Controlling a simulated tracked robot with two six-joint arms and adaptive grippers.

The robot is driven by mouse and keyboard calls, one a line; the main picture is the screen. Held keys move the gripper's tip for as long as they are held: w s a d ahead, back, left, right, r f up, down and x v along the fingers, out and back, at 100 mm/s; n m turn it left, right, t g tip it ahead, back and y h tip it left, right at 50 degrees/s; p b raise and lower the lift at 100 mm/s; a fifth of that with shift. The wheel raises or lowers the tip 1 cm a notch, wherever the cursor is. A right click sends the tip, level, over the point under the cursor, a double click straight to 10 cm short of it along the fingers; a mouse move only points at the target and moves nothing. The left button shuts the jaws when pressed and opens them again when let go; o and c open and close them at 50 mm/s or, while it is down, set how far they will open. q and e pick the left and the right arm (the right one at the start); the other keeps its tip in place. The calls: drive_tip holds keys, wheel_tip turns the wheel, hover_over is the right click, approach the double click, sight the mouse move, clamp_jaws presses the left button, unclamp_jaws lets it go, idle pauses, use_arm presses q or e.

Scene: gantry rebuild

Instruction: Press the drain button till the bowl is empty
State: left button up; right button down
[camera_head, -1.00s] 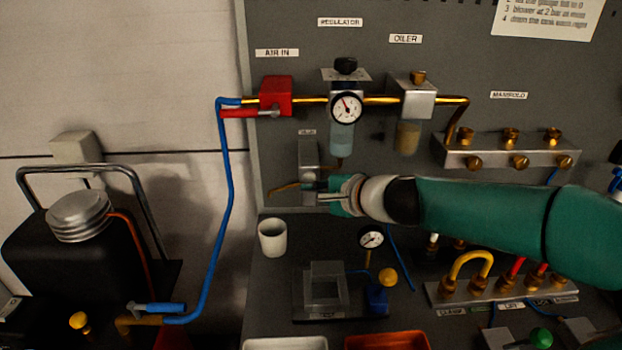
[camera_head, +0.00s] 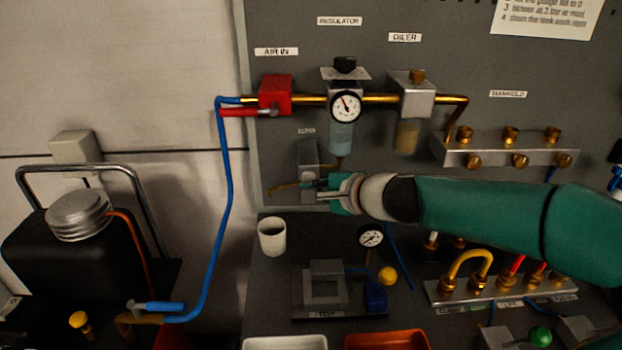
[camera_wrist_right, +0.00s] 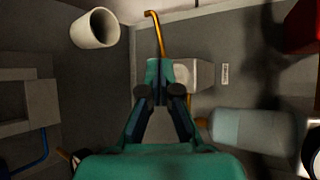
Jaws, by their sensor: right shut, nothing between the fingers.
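The regulator's bowl (camera_head: 341,137), pale and bluish, hangs under the round gauge (camera_head: 346,106); it also shows in the right wrist view (camera_wrist_right: 243,127). Its liquid level is hard to read. Left of it on the panel is a grey drain block (camera_head: 307,153) with a small label above and a brass outlet tube (camera_head: 282,189). My right gripper (camera_head: 319,189) is shut and empty, its fingertips at the lower part of this block. In the right wrist view the shut fingertips (camera_wrist_right: 157,84) cover part of the block (camera_wrist_right: 195,75). The button is hidden, and contact cannot be told. My left gripper is out of view.
A white cup (camera_head: 272,237) stands on the bench below the outlet tube. A test stand (camera_head: 324,285) with a small gauge (camera_head: 370,236) is to its right. Blue hose (camera_head: 227,190) runs down at left. My right arm crosses in front of the panel below the manifold (camera_head: 500,152).

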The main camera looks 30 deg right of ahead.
drive_tip(key=shift+w, duration=0.15)
idle(0.3)
drive_tip(key=shift+w+d, duration=0.2)
drive_tip(key=shift+w, duration=0.15)
drive_tip(key=shift+w+d+r, duration=0.1)
drive_tip(key=shift+w+d, duration=0.1)
drive_tip(key=shift+w, duration=0.2)
idle(0.7)
drive_tip(key=shift+s, duration=0.1)
idle(0.3)
drive_tip(key=shift+s+a, duration=0.35)
drive_tip(key=shift+s, duration=0.35)
drive_tip(key=shift+s+a+b, duration=0.15)
drive_tip(key=shift+s+a, duration=0.2)
drive_tip(key=shift+s, duration=0.4)
drive_tip(key=shift+s+a+b, duration=0.2)
drive_tip(key=shift+s+a, duration=0.2)
drive_tip(key=shift+s, duration=0.35)
drive_tip(key=shift+s+a+b, duration=0.15)
drive_tip(key=shift+s+a, duration=0.2)
drive_tip(key=shift+s, duration=0.4)
